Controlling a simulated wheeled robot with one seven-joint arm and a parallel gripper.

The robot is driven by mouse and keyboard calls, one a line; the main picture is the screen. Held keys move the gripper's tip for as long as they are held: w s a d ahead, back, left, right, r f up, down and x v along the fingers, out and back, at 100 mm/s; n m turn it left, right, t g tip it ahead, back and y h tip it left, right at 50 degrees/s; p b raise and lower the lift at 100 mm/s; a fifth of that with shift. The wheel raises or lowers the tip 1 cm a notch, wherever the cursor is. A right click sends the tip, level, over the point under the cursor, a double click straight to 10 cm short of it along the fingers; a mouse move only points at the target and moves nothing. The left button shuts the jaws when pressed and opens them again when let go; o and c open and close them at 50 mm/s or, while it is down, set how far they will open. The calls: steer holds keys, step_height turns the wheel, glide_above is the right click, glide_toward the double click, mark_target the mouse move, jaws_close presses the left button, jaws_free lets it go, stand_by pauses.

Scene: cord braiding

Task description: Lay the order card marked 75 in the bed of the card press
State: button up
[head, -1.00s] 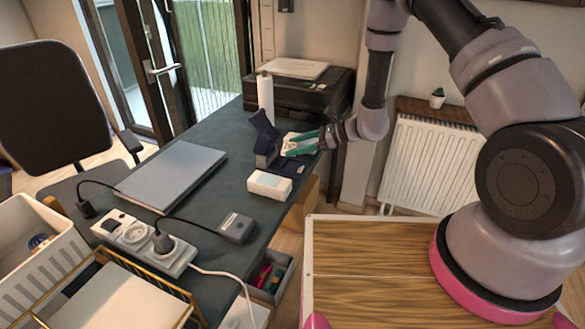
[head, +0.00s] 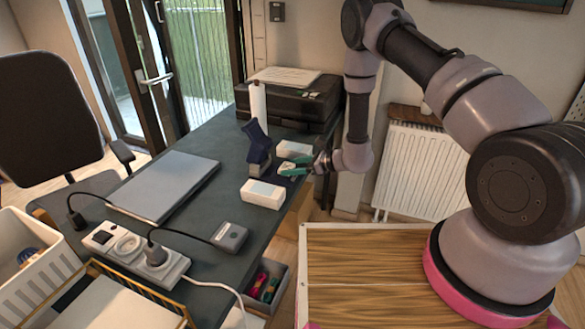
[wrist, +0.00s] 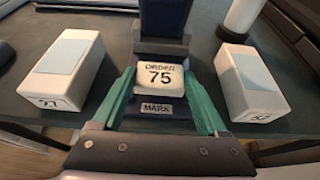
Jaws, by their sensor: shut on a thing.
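The order card (wrist: 160,78), a small white piece reading "ORDER 75", is between the green fingertips of my gripper (wrist: 160,84) in the wrist view. The gripper is shut on its two sides. The card is over the dark bed of the card press (wrist: 160,112), just in front of its blue upright; a plate reading "MARX" shows below it. I cannot tell whether the card touches the bed. In the head view the press (head: 257,143) stands near the desk's right edge, and my gripper (head: 292,167) reaches in from the right, largely hiding the card.
White boxes with numbers flank the press: one nearer (head: 262,194), one farther (head: 294,149). A white cylinder (head: 258,108) and a dark printer (head: 290,104) stand behind. A laptop (head: 168,185) and power strip (head: 135,250) lie left on the desk.

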steer(key=shift+f, duration=0.7)
steer(key=o, duration=1.2)
